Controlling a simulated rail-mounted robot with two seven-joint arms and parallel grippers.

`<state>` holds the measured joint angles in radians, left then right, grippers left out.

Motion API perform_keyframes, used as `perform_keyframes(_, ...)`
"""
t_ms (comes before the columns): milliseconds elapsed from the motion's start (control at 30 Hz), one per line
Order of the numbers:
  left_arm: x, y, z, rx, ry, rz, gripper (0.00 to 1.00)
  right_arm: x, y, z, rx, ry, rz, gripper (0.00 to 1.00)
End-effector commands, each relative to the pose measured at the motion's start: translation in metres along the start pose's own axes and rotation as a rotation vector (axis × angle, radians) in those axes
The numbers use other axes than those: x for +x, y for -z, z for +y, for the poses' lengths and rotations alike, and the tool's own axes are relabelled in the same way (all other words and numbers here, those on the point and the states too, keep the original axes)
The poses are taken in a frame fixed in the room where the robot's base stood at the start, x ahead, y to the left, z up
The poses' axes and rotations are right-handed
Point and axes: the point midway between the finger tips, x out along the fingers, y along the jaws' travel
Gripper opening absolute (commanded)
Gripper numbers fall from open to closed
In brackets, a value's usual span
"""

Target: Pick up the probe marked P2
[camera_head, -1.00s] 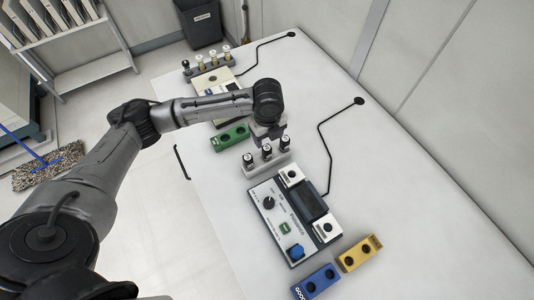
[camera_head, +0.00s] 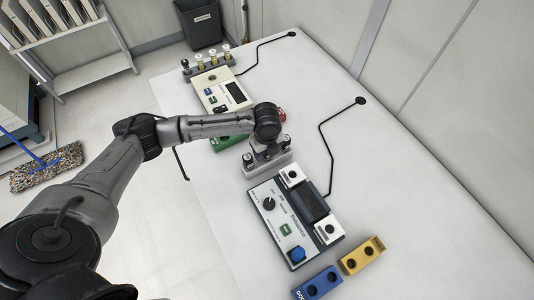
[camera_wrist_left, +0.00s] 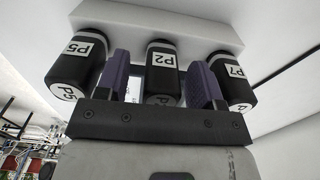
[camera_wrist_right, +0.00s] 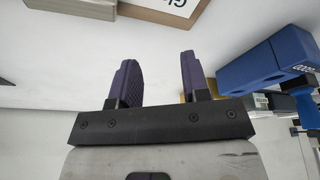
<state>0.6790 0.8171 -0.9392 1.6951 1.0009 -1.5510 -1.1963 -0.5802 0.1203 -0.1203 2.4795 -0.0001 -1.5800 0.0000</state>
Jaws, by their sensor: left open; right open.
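The probe marked P2 (camera_wrist_left: 162,62) is black with a white label and stands in the middle of a pale rack (camera_head: 268,170). Probe P5 (camera_wrist_left: 77,62) is to its left and P7 (camera_wrist_left: 232,75) to its right in the left wrist view. My left gripper (camera_wrist_left: 160,75) is open, with one purple finger on each side of P2; I cannot tell whether they touch it. In the head view the left gripper (camera_head: 265,150) hides most of the middle probe. My right gripper (camera_wrist_right: 157,75) is open and empty, seen only in the right wrist view.
A white-and-dark instrument (camera_head: 296,218) stands just in front of the rack. Blue (camera_head: 318,284) and yellow (camera_head: 362,255) two-hole blocks lie near it. A green block (camera_head: 228,139) and a red one (camera_head: 282,115) lie behind. The table's right side is mostly clear.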

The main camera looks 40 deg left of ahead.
Motion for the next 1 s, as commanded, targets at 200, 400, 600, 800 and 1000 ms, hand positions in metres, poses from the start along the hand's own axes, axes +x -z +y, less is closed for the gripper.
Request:
perform_keyframes(200,0.0024,0.0001,-0.0002,0.001,0.001,0.000,0.62,0.0003,-0.0004,0.0016,-0.005,-0.004,-0.001,0.43)
perform_keyframes(400,0.0023,0.0001,-0.0002,0.000,0.001,0.000,0.45,0.0002,-0.0003,0.0015,-0.005,-0.004,0.000,0.43)
perform_keyframes(600,0.0022,0.0000,-0.0002,0.000,0.001,0.000,0.26,0.0002,0.0000,0.0008,-0.002,-0.002,0.000,0.43)
perform_keyframes(800,0.0022,0.0000,-0.0002,0.000,0.001,0.000,0.08,0.0001,0.0003,-0.0005,0.002,0.001,0.001,0.43)
perform_keyframes(1000,0.0018,-0.0001,-0.0003,0.000,0.001,0.000,0.08,0.0000,0.0005,-0.0014,0.005,0.004,0.002,0.43)
